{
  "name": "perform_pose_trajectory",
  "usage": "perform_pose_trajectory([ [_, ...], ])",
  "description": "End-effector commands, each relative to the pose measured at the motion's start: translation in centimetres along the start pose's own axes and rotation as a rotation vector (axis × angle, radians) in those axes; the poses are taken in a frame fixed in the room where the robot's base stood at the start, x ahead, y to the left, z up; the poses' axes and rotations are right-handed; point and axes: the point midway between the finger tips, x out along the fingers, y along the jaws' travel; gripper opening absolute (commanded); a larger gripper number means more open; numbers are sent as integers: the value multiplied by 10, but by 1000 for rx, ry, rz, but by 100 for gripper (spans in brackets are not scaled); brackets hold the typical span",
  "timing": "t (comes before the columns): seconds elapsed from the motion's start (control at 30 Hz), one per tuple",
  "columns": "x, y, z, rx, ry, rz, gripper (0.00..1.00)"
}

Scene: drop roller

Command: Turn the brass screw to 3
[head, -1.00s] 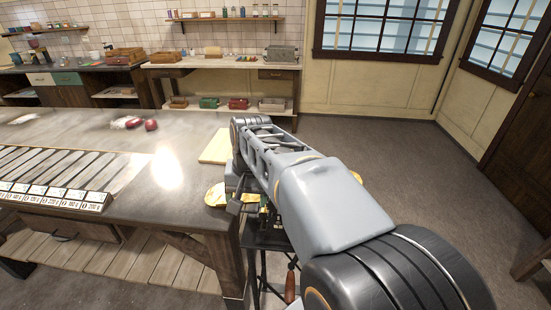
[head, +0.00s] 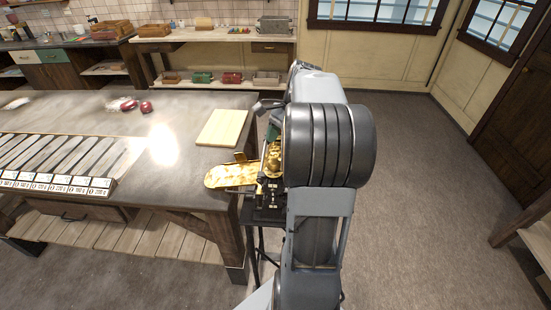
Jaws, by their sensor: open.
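The drop roller (head: 270,192) stands on a dark stand at the right end of the workbench, partly covered by my arm. Its brass-coloured rollers (head: 272,160) show just left of my arm. A long brass-coloured tray (head: 230,176) reaches left from it over the bench corner. The brass screw and its scale cannot be made out; they are too small or hidden behind my arm. My gripper (head: 268,106) is mostly hidden behind my arm; a dark jaw-like part sticks out to the left, above and beyond the roller. It is open, and I see nothing held.
A pale board (head: 222,128) lies on the workbench (head: 185,110) near its right end. Red items (head: 146,107) lie at the back. The floor right of my arm is clear.

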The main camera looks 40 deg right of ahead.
Motion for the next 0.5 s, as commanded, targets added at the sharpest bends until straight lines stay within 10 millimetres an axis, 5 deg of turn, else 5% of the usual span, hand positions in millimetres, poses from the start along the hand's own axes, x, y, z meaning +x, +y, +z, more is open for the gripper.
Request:
perform_pose_trajectory([
  [0.2, 35, 0, 1, -1, -1, 2, 71],
  [0.5, 59, 0, 0, -1, 1, -1, 71],
])
